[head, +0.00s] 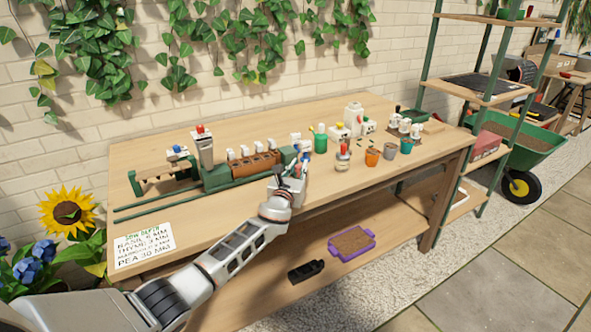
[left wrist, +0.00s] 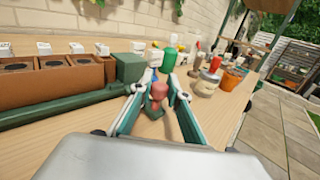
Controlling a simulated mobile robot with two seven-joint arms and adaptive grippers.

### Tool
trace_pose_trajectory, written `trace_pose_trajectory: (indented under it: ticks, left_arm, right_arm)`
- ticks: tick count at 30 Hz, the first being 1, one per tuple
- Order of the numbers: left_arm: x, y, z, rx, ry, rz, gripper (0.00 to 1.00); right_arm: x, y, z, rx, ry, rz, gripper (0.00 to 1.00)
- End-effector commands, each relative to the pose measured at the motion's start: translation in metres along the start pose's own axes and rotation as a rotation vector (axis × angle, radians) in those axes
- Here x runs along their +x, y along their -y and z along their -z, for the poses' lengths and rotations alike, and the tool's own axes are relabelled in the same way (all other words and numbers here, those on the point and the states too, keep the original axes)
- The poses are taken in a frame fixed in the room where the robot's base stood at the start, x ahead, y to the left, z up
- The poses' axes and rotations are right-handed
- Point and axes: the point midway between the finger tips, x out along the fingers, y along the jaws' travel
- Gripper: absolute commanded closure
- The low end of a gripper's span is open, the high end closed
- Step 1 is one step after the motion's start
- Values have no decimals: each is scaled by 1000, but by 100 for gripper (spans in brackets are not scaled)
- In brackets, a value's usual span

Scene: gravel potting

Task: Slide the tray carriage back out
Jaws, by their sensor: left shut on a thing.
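The tray carriage (head: 222,179) is green and holds a row of brown pots (head: 253,164) with white labels. My left gripper (head: 298,170) is at the carriage's right end. In the left wrist view my left gripper (left wrist: 155,88) has its fingers on either side of a red knob (left wrist: 159,91) on a green base, and is shut on it. My right gripper is not in view.
A sign (head: 143,246) lies at the front left. The front bench top is mostly clear.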

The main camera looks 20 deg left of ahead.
Motion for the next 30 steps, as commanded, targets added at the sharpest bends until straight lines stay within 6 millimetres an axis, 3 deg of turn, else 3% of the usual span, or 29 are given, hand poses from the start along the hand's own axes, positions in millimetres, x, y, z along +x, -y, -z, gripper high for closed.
trace_pose_trajectory:
  ticks: [6,7,9,22,30]
  left_arm:
    - [0,0,1,0,-1,1,100]
    - [0,0,1,0,-1,1,78]
    - [0,0,1,0,-1,1,66]
    - [-4,0,1,0,0,0,66]
    - [-34,-1,1,1,0,1,66]
  right_arm:
    - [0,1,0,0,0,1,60]
    - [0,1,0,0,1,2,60]
    - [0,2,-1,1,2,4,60]
    - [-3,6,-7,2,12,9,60]
    - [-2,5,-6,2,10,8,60]
